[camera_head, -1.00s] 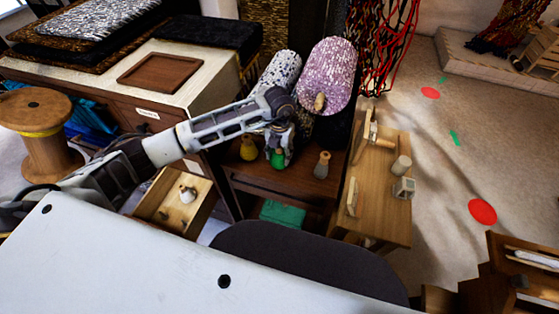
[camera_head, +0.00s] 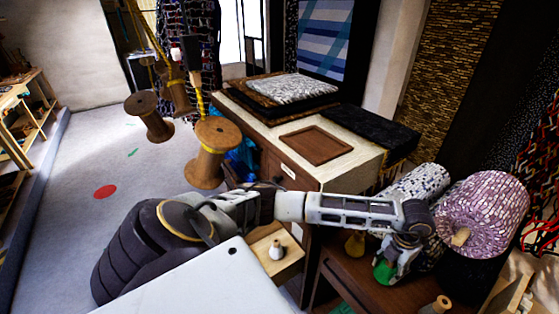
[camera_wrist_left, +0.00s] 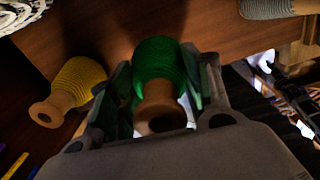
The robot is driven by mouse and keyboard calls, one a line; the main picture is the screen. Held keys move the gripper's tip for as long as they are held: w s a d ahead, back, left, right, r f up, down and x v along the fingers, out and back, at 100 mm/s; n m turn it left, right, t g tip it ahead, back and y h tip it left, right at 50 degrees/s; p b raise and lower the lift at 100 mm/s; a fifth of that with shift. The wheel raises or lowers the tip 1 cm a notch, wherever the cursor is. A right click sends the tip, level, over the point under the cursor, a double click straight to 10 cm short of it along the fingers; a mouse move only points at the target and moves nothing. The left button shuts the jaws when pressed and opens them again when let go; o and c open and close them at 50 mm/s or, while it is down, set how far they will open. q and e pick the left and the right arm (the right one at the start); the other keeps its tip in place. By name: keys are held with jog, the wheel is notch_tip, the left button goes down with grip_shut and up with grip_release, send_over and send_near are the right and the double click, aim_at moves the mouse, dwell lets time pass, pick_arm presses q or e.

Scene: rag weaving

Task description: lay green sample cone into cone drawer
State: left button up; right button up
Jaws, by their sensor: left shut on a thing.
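The green sample cone (camera_head: 384,272) is in my left gripper (camera_head: 398,256), over the brown shelf at lower right. In the left wrist view the fingers stand on both sides of the green cone (camera_wrist_left: 157,62), its wooden end toward the camera. Whether it touches the shelf, I cannot tell. The open cone drawer (camera_head: 293,264) juts from the cabinet, left of the gripper and partly hidden by my arm and body. A pale cone (camera_head: 277,251) stands in it. My right gripper is not in view.
A yellow cone (camera_head: 355,244) is close left of the gripper, and a beige cone (camera_head: 438,305) is to its lower right. Rolled woven rugs (camera_head: 482,213) lie behind the gripper. Open floor (camera_head: 75,235) is at left.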

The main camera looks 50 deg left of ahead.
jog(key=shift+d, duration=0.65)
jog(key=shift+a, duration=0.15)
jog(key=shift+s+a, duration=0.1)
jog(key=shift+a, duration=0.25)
pick_arm(q)
jog(key=shift+m, duration=0.3)
